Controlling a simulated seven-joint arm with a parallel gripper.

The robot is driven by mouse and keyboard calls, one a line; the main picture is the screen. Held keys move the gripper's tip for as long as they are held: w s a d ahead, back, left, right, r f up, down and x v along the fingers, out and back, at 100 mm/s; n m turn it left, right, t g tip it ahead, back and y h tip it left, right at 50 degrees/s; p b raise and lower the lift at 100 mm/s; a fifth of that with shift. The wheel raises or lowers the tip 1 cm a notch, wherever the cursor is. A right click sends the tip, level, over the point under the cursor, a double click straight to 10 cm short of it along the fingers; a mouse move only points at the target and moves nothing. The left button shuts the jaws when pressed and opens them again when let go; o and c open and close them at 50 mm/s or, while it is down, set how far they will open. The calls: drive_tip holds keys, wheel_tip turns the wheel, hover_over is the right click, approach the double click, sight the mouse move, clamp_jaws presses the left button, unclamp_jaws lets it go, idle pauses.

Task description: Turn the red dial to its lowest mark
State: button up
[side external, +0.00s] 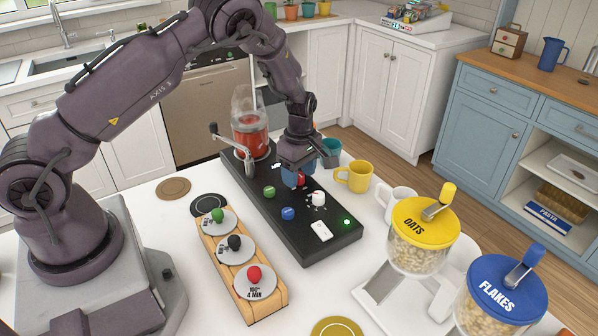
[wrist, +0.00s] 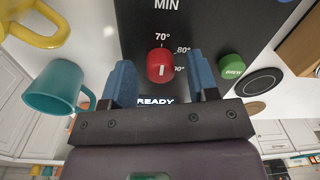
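The red dial (wrist: 160,67) is on the black panel (wrist: 220,28) of the coffee machine, with a white line on its face running roughly up and down in the wrist view. Marks 70°, 80° and a partly hidden one ending in 0° stand around it; 70° is just above it. My gripper (wrist: 160,73) is open, with one blue finger on each side of the dial and visible gaps between. In the side view my gripper (side external: 297,174) is low over the panel and partly hides the red dial (side external: 301,181).
On the panel near the dial are a green BREW button (wrist: 232,67), a blue knob (side external: 288,213) and a white knob (side external: 318,199). A lever (side external: 235,147) and a red-filled container (side external: 250,135) stand at its far end. Teal (wrist: 52,88) and yellow (side external: 354,176) mugs stand beside it.

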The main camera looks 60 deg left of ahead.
sight(300, 173)
wheel_tip(300, 173, up, 13)
drive_tip(key=shift+w, duration=0.2)
idle(0.4)
drive_tip(key=shift+a, duration=0.1)
drive_tip(key=s+d+r+m+t, duration=0.3)
drive_tip(key=s+d+r+m, duration=0.2)
drive_tip(key=s+r+m, duration=0.3)
drive_tip(key=s+d+r+m+t, duration=0.3)
drive_tip(key=s+r+m, duration=0.6)
drive_tip(key=s+m, duration=0.4)
drive_tip(key=s+d, duration=0.1)
drive_tip(key=s, duration=0.2)
drive_tip(key=shift+s+d+r, duration=0.2)
drive_tip(key=shift+d, duration=0.15)
